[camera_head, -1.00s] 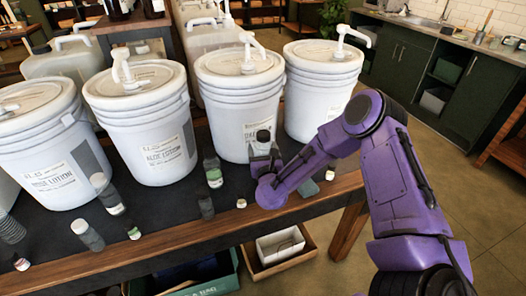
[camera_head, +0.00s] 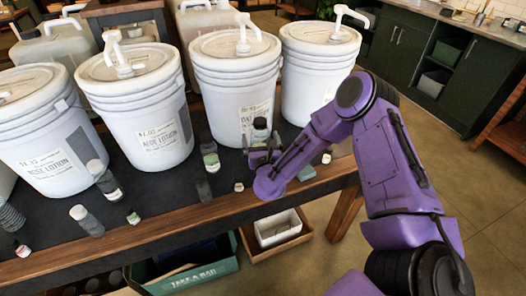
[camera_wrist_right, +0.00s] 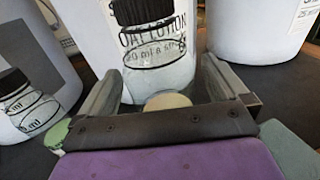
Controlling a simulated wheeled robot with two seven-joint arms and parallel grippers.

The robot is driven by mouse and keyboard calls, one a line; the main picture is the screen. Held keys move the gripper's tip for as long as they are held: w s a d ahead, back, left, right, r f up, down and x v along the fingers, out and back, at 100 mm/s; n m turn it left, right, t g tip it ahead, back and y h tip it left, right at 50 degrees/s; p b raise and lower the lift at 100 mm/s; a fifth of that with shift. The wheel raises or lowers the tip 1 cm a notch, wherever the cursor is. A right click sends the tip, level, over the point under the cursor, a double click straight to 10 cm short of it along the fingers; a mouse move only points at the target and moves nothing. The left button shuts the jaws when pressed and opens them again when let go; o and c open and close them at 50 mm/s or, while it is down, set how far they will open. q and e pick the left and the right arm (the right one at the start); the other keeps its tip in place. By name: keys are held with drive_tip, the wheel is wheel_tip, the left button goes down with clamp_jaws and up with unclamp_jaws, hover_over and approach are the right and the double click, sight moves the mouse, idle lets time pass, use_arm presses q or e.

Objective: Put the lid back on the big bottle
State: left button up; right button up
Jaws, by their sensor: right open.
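My right gripper (camera_wrist_right: 160,92) is open, its two dark fingers spread on either side of a clear bottle with a black cap (camera_wrist_right: 150,50). In the head view this bottle (camera_head: 260,131) stands before the oat lotion bucket, just beyond my right gripper (camera_head: 262,155). I see no contact with it. A cream disc (camera_wrist_right: 167,101), perhaps a lid, shows low between the fingers. Another black-capped clear bottle (camera_head: 210,158) stands to the left; it also shows in the right wrist view (camera_wrist_right: 28,104). Which one is the big bottle I cannot tell. My left gripper is out of view.
White pump buckets (camera_head: 143,110) line the back of the table. Small pale lids or jars lie near the front edge, one left of my gripper (camera_head: 238,187) and one right (camera_head: 326,158). Several more small bottles (camera_head: 87,221) are at the left. A crate (camera_head: 278,230) is below.

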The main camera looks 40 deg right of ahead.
drive_tip(key=b+v, duration=0.2)
drive_tip(key=v, duration=0.8)
drive_tip(key=shift+s, duration=0.15)
